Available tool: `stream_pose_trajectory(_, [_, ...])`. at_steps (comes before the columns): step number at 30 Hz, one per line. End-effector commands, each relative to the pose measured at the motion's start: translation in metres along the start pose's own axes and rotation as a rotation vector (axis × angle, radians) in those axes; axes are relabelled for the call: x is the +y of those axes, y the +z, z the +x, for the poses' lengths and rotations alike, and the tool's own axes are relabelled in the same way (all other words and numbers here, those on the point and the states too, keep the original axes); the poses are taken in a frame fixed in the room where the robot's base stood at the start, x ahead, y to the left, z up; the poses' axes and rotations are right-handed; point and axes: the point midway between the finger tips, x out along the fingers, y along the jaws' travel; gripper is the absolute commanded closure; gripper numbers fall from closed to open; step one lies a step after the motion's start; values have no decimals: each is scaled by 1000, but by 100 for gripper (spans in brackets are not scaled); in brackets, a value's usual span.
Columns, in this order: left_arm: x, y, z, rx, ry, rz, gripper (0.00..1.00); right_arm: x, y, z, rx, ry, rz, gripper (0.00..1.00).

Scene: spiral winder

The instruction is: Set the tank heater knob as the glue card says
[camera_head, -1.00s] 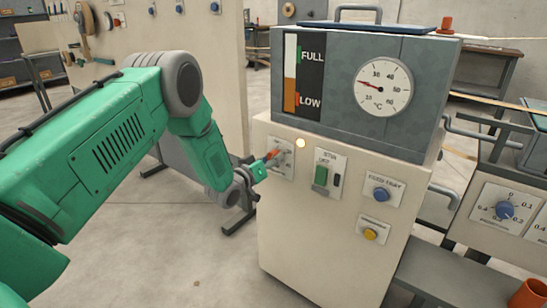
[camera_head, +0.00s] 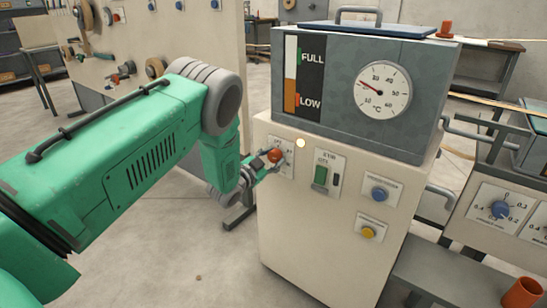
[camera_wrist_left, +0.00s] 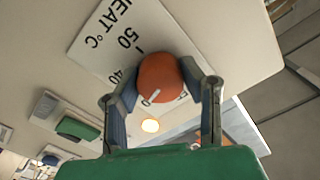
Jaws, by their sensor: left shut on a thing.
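The tank heater knob (camera_wrist_left: 160,78) is orange-red and round with a white pointer mark. It sits on a white plate (camera_wrist_left: 105,50) lettered "HEAT °C", with 50 and 40 readable; other marks are hidden. My left gripper (camera_wrist_left: 165,92) is shut on the knob, with a finger on each side of it. In the head view my left gripper (camera_head: 268,160) meets the knob (camera_head: 275,155) at the upper left of the cream cabinet front. The glue card is not identifiable in these frames. My right gripper is not in view.
The tank (camera_head: 340,120) has a FULL/LOW level strip (camera_head: 305,80) and a round °C dial (camera_head: 383,91). A lit lamp (camera_head: 300,143), green switch (camera_head: 321,175), blue knob (camera_head: 379,194) and yellow button (camera_head: 368,232) are to the knob's right.

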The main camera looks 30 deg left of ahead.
Motion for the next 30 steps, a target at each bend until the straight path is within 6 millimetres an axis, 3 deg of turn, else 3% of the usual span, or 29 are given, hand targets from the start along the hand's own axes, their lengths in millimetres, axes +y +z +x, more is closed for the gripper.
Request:
stream_pose_trajectory(18, [3, 2, -1, -3, 6, 556, 93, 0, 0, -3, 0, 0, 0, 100])
stream_pose_trajectory(30, [4, 4, -2, -5, 9, 749, 93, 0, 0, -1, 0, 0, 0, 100])
